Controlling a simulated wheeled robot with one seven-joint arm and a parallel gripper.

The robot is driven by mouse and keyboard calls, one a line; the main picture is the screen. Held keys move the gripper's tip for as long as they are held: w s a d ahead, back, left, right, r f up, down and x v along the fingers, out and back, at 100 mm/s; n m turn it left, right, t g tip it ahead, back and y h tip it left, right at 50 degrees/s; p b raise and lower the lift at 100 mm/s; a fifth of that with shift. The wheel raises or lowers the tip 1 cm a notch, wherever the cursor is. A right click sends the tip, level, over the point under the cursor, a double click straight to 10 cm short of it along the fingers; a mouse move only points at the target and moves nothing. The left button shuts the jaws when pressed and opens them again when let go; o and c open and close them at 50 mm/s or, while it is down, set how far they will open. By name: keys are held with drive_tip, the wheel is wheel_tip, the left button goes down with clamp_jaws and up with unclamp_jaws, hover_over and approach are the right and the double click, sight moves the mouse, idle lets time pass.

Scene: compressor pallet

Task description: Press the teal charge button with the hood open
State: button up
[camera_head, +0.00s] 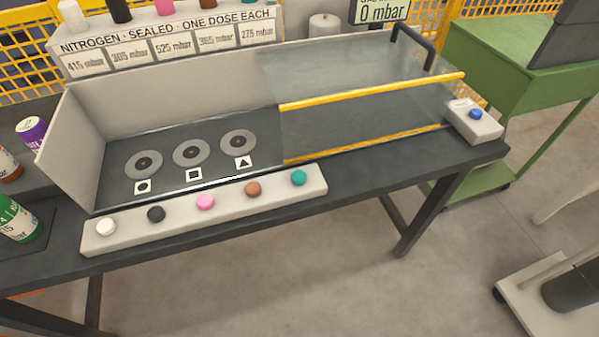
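The teal charge button (299,177) is at the right end of a pale button strip (180,222) along the front of the bench. It looks unpressed, and nothing touches it. The clear hood (370,85), with yellow edge bars and a black handle (415,45), stands over the right half of the bay. The left half of the bay is uncovered. Three grey round seats there show, marked circle (143,164), square (191,152) and triangle (239,143). My gripper is not in view.
White, black, pink and brown (253,189) buttons share the strip. A blue-button box (475,118) sits at the bench's right end. Purple (32,130) and green (20,222) canisters stand at left. A nitrogen rack (170,42) and 0 mbar sign (382,12) are behind.

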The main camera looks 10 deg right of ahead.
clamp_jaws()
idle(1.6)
